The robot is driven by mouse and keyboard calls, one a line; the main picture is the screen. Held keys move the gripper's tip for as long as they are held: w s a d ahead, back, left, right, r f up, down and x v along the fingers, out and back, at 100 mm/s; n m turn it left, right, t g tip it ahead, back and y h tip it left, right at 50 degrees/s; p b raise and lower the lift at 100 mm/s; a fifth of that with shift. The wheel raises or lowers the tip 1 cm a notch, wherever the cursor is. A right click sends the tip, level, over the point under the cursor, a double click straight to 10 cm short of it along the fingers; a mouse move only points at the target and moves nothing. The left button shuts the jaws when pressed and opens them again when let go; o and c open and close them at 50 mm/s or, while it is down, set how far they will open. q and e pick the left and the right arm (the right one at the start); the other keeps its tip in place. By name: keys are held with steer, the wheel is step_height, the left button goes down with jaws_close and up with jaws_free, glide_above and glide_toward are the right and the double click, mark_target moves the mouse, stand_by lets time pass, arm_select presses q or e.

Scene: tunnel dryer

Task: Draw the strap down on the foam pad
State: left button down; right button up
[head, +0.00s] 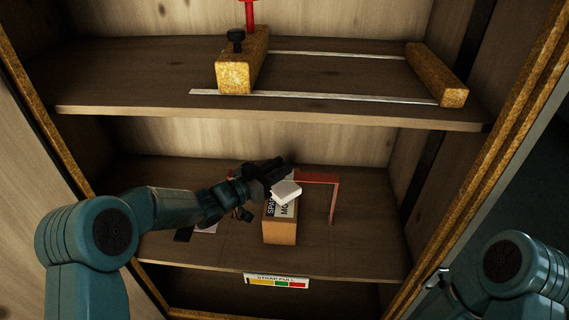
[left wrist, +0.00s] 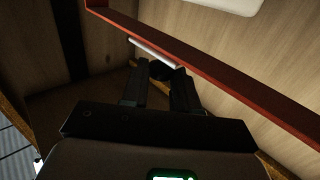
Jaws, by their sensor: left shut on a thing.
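A white pad (head: 286,190), apparently the foam pad, shows over the top front of a brown box (head: 279,232) with a black-and-white label on the lower shelf. I cannot tell whether it touches the box. A red bracket (head: 333,203) stands behind and right of the box; its bar also crosses the left wrist view (left wrist: 205,65). My left gripper (head: 270,172) reaches in from the left, just above and behind the pad. In the left wrist view its fingers close on a small dark round thing (left wrist: 161,71), beside a pale rod (left wrist: 152,50). No strap is clearly visible. My right gripper is out of view.
A "STRAP PULL" gauge strip (head: 277,281) in yellow, green and red is on the lower shelf's front edge. The upper shelf (head: 330,117) overhangs, bearing two wooden blocks (head: 236,73) joined by metal rails. The lower shelf is clear right of the bracket.

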arm_select(q)
step_height(320, 180, down, 4)
steer(key=shift+r+b, duration=0.1)
steer(key=shift+b, duration=0.6)
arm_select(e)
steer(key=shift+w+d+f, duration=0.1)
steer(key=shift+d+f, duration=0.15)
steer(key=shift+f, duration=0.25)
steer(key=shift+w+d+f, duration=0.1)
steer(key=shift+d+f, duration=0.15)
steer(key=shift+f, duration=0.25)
arm_select(q)
steer(key=c, duration=0.9)
jaws_free()
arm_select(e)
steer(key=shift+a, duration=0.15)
arm_select(q)
steer(key=shift+s+a, duration=0.15)
steer(key=shift+a, duration=0.05)
steer(key=p+v, duration=0.4)
steer(key=v, duration=1.2)
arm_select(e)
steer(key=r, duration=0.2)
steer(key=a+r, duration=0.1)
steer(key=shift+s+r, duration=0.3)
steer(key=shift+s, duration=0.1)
